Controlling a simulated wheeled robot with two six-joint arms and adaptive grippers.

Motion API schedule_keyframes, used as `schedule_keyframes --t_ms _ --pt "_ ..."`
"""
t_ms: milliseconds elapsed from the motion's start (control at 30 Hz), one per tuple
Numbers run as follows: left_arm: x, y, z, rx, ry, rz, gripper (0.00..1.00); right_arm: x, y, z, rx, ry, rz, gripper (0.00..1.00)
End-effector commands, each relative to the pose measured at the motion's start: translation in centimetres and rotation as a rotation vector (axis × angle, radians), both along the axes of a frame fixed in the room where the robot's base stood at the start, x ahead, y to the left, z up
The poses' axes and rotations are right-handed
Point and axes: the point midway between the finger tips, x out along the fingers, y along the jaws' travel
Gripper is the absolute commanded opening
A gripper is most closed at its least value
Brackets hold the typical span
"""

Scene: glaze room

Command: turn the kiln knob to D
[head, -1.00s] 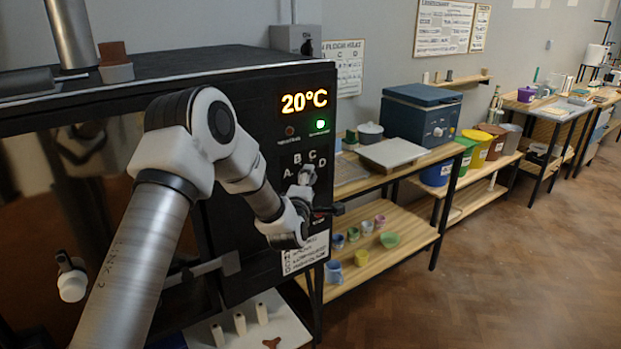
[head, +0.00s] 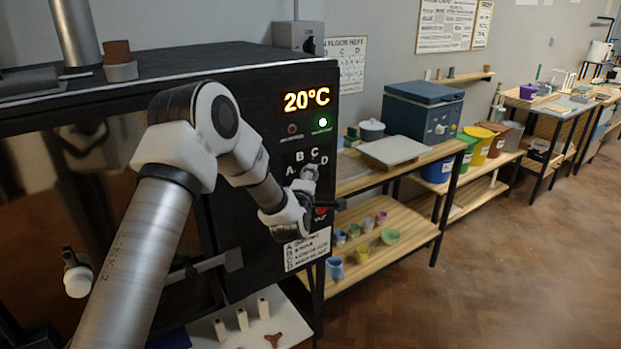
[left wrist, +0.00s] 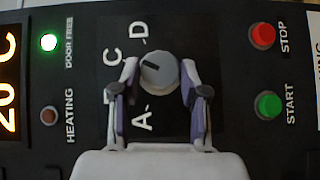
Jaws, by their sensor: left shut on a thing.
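The kiln (head: 262,130) is a black box on the left of the head view, with a lit 20°C display. Its round grey knob (left wrist: 160,74) shows in the left wrist view, where the panel appears turned on its side. The dark pointer line on the knob points to the upper left, between the letters C and D. The A is clear below; the B is mostly hidden by a finger. My left gripper (left wrist: 158,80) is shut on the knob, a finger on either side. In the head view, the hand hides part of the panel. My right gripper is out of view.
A red STOP button (left wrist: 262,36) and a green START button (left wrist: 269,104) sit to the right of the gripper in the wrist view. The green lamp (left wrist: 48,42) is lit; the HEATING lamp (left wrist: 49,116) is dark. A wooden shelf unit (head: 400,222) stands beside the kiln.

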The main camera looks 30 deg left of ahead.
Motion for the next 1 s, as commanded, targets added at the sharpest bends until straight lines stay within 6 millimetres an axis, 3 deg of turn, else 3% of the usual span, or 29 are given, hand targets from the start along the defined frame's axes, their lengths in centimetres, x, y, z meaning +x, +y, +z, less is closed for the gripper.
schedule_keyframes --t_ms 567,800,1000 --pt "0.2 0.0 1.7 0.167 0.404 0.001 0.09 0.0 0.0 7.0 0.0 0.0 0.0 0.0" --pt "0.4 -0.1 1.8 0.232 0.558 0.003 0.09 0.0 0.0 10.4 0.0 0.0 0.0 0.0" --pt "0.5 -0.1 1.5 0.265 0.634 0.004 0.09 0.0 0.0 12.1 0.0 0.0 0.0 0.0"
